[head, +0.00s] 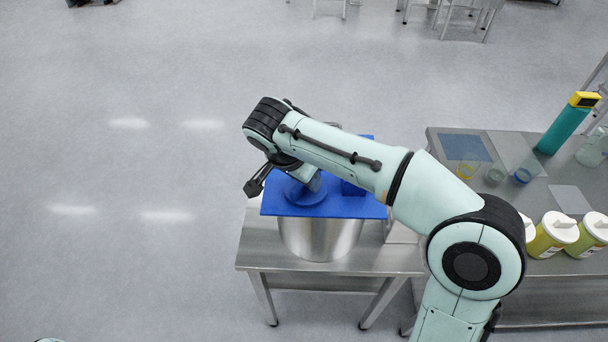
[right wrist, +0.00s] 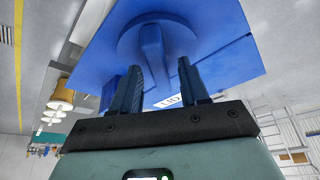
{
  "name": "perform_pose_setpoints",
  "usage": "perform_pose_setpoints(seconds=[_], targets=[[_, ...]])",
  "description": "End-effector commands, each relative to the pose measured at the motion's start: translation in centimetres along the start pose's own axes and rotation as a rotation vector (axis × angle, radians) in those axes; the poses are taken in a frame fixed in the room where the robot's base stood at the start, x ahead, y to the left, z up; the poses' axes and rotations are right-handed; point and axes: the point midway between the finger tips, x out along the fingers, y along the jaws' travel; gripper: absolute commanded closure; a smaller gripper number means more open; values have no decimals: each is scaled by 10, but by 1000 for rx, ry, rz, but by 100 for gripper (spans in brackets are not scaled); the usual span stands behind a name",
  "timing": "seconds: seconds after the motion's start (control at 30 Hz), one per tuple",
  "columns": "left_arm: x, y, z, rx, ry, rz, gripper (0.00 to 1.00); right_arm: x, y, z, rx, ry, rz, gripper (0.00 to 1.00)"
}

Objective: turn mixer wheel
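The steel mixer pot (head: 320,238) stands on a steel table under a flat blue lid (head: 350,208). On the lid is a round blue wheel (head: 301,196), partly hidden by my right arm in the head view. In the right wrist view the wheel (right wrist: 185,42) has a raised bar (right wrist: 152,50) across it. My right gripper (right wrist: 160,68) is open, its two dark fingers apart and pointing at the wheel. The bar lines up with the gap between them; contact cannot be told. My left gripper is not in view.
A second steel table (head: 565,267) on the right carries yellow-green jars with white lids (head: 552,238), small glass containers and a teal bottle (head: 565,128) with a yellow cap. The floor to the left is clear. Stools stand far back.

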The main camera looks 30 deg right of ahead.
Motion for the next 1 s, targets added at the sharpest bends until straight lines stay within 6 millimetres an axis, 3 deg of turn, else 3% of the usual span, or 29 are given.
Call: perform_pose_setpoints(seconds=[0.27,0.7,1.0], targets=[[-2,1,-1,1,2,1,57,-12,-1,0,-1,1,-2,55],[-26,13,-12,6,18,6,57,-106,-2,-1,-1,1,-5,55],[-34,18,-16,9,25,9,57,-134,0,0,0,0,-1,55]])
